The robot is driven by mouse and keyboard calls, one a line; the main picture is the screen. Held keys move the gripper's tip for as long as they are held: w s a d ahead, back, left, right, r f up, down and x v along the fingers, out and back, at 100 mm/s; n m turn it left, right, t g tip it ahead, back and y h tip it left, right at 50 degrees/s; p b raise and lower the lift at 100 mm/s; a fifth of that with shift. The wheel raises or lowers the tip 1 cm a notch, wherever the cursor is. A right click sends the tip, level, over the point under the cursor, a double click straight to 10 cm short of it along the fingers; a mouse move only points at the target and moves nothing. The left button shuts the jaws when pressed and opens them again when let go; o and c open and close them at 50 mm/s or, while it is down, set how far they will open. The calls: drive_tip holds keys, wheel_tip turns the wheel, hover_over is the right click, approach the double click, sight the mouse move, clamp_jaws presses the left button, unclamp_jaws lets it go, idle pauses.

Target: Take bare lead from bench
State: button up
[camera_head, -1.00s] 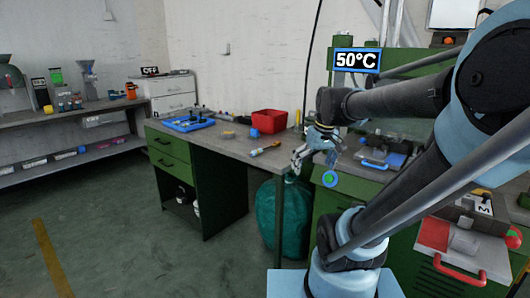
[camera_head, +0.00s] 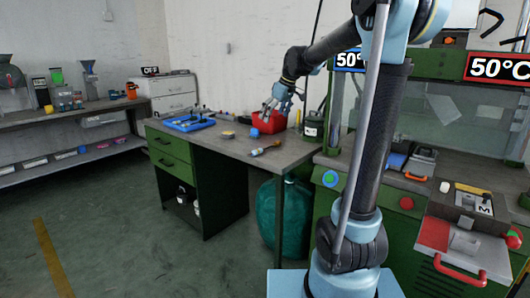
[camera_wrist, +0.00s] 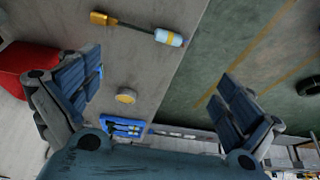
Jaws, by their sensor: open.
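My gripper (camera_head: 274,100) is above the bench (camera_head: 222,147), in front of the red bin in the head view. In the wrist view my gripper (camera_wrist: 158,76) has its two blue fingers spread wide with nothing between them. A blue tray (camera_head: 188,124) with small dark pieces lies on the bench. It also shows in the wrist view (camera_wrist: 107,118), beyond the fingers. I cannot tell which thing is the bare lead; the pieces in the tray are too small to make out.
A red bin (camera_head: 264,126) stands at the back of the bench. A yellow disc (camera_wrist: 126,96) and a tool with a yellow end and a pale blue end (camera_wrist: 169,38) lie on the bench top. A green press with a 50°C sign (camera_head: 497,67) stands at the right.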

sight(260, 149)
drive_tip(key=x, duration=1.7)
drive_tip(key=shift+f, duration=0.1)
drive_tip(key=shift+c, duration=0.5)
drive_tip(key=c, duration=1.7)
